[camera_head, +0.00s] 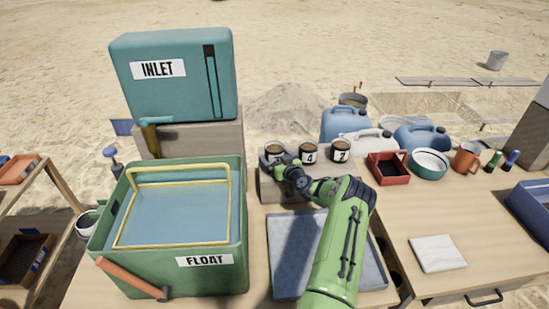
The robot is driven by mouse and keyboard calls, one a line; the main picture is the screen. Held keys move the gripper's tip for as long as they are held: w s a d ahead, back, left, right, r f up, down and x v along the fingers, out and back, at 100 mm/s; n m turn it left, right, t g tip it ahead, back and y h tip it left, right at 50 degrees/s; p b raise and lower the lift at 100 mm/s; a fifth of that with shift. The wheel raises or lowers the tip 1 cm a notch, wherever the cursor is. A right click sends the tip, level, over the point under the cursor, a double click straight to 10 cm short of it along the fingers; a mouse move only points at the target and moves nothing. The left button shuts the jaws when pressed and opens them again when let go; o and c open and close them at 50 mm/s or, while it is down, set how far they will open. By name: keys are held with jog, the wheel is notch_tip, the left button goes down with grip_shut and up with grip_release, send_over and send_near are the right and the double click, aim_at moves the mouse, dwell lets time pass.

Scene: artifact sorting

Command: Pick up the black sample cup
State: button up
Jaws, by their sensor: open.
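The left cup (275,147) is partly covered by my gripper. The middle cup (309,147) shows a 4 and the right cup (341,145) shows a 2. All three look dark, so I cannot tell by colour which one is the black one. My gripper (277,159) is open, at the front of the left cup. Its fingers are small and partly hidden, and I cannot tell whether they touch or straddle the cup.
A green FLOAT tank (205,281) with a yellow frame stands close on the left. A grey tray (284,250) lies under my arm. A red box (389,179), a teal-rimmed bowl (430,163) and an orange mug (467,158) stand right. Jerrycans (345,124) stand behind the cups.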

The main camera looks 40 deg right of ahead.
jog(key=c, duration=1.3)
